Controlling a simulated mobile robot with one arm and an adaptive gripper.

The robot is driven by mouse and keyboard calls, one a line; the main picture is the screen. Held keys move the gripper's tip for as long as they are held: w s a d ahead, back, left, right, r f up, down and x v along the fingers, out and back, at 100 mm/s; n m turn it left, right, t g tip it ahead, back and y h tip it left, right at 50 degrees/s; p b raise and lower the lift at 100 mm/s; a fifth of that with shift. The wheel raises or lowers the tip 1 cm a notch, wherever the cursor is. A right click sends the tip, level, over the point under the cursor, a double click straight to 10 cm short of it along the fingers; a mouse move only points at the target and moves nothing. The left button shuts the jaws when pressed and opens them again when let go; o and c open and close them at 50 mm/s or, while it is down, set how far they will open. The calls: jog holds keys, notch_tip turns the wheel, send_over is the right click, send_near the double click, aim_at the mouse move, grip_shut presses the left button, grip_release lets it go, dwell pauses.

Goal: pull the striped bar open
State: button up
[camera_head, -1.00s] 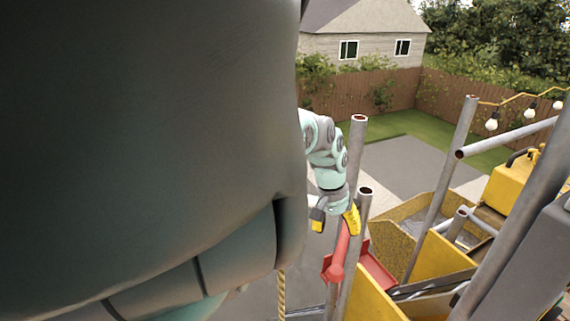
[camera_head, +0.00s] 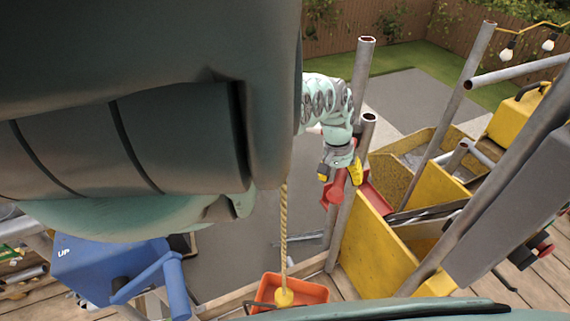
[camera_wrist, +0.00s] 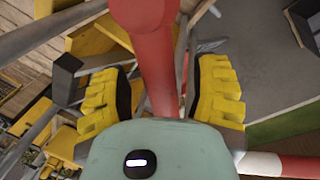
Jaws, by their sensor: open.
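A red bar (camera_wrist: 158,75) runs between the two yellow finger pads of my gripper (camera_wrist: 160,92) in the wrist view. Its wide red end is at the top of that view. A red and white striped bar (camera_wrist: 275,164) shows at the lower right of the wrist view; whether it joins the red bar is hidden. In the head view my gripper (camera_head: 339,174) is open, low beside the grey posts, over the red bar's end (camera_head: 333,192). I cannot tell whether the pads touch the bar. My own arm covers the upper left of the head view.
Grey scaffold posts (camera_head: 361,85) stand close beside my gripper. Yellow panels (camera_head: 375,245) and a yellow container (camera_head: 520,108) are at the right. A rope (camera_head: 284,225) hangs to an orange bucket (camera_head: 313,291). A blue box (camera_head: 98,265) is at lower left.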

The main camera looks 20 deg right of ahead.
grip_shut()
jog(key=w+a+m+b, duration=0.3)
jog(key=b, duration=0.1)
jog(key=shift+w+a, duration=0.1)
jog(key=shift+w, duration=0.25)
dwell(0.5)
grip_release()
